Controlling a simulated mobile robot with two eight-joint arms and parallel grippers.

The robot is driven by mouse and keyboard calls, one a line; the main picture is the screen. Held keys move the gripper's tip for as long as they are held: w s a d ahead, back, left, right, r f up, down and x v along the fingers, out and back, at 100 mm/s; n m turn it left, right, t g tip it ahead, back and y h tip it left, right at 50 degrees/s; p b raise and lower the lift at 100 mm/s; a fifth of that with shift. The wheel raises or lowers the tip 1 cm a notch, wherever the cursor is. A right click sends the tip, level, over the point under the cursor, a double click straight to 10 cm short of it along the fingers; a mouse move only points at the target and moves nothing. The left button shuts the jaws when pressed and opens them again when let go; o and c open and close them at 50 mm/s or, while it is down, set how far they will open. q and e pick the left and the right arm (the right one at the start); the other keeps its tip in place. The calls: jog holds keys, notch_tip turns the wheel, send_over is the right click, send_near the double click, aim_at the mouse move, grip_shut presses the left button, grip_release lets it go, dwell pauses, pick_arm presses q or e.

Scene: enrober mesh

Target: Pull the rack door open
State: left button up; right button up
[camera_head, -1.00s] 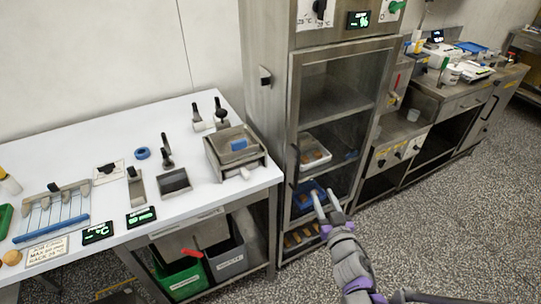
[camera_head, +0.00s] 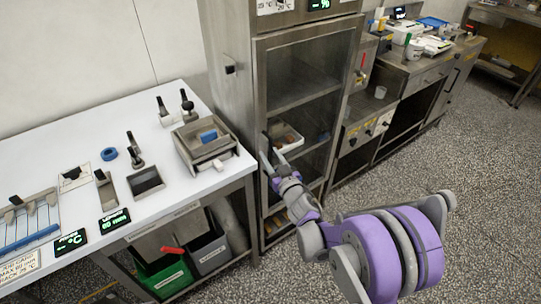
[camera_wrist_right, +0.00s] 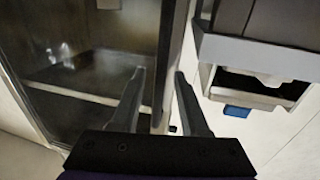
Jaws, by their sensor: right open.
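The rack (camera_head: 228,70) is a tall steel cabinet with a framed glass door (camera_head: 305,80), which looks closed. Trays show dimly through the glass. My right gripper (camera_head: 268,152) is at the left edge of the door, at the height of the handle, and hides most of the handle in the head view. In the right wrist view the open fingers (camera_wrist_right: 160,74) stand on either side of a dark upright bar, the door handle (camera_wrist_right: 167,50). I cannot tell whether a finger touches it. My left gripper is in neither view.
A white table (camera_head: 85,130) with a steel tray unit (camera_head: 200,150) stands close to the left of the rack. Bins (camera_head: 165,275) are under it. A steel counter (camera_head: 425,75) stands to the right. The speckled floor before the rack is clear.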

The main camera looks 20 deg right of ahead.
jog(key=shift+w, duration=0.1)
grip_shut()
dwell(1.4)
